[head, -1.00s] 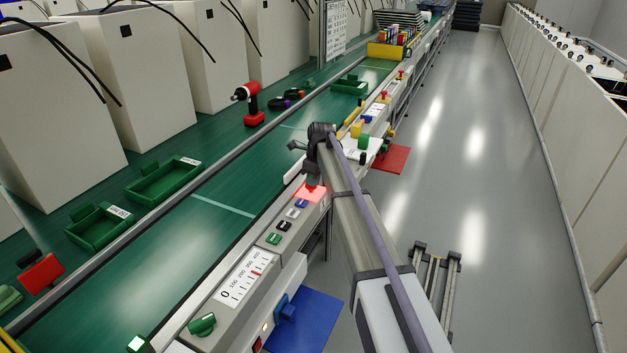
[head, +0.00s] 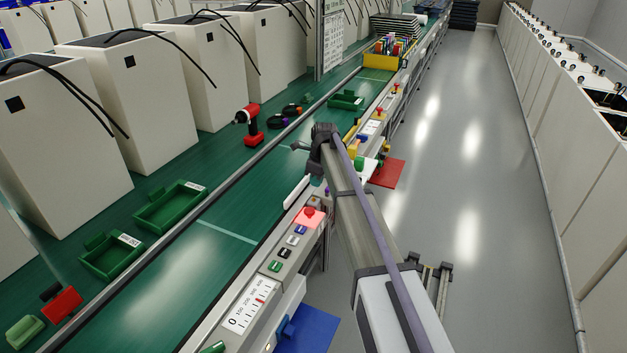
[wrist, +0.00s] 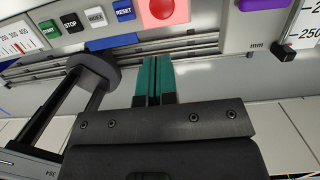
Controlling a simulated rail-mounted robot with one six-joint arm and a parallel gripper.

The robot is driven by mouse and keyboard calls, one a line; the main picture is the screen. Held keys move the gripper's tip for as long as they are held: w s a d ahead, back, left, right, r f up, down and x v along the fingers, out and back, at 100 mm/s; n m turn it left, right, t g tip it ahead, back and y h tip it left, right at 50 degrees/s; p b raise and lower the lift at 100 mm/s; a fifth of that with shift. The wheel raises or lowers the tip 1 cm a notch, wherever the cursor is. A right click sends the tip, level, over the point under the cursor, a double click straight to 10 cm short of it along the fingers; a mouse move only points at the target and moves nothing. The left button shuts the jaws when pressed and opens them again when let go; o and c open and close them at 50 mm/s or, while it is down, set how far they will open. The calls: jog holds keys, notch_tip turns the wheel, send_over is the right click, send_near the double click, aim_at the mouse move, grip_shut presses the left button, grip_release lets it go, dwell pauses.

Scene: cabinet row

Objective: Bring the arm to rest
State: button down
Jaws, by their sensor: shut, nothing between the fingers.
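My gripper (head: 317,182) hangs at the end of my arm, above the near edge of the green bench, just beyond the red button in the head view. Its teal fingers (wrist: 153,75) are together with nothing between them in the wrist view. The red button (head: 309,217) on its pale lit plate is apart from the fingers. It also shows at the top of the wrist view (wrist: 161,9), beside the blue RESET button (wrist: 123,10).
A control strip with a white scale (head: 250,303) runs along the bench edge. Green trays (head: 170,205) and a red and black drill (head: 248,125) are on the bench. A blue panel (head: 308,328) and a red panel (head: 388,173) jut out low.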

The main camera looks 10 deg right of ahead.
jog(key=shift+d+r, duration=0.1)
jog(key=shift+r, duration=0.7)
jog(key=s+a+n+h, duration=0.1)
jog(key=s+a+n, duration=0.1)
jog(key=s+n, duration=2.3)
jog(key=s, duration=1.2)
jog(key=shift+s+a+g, duration=0.2)
jog(key=shift+g, duration=0.2)
jog(key=shift+f, duration=0.1)
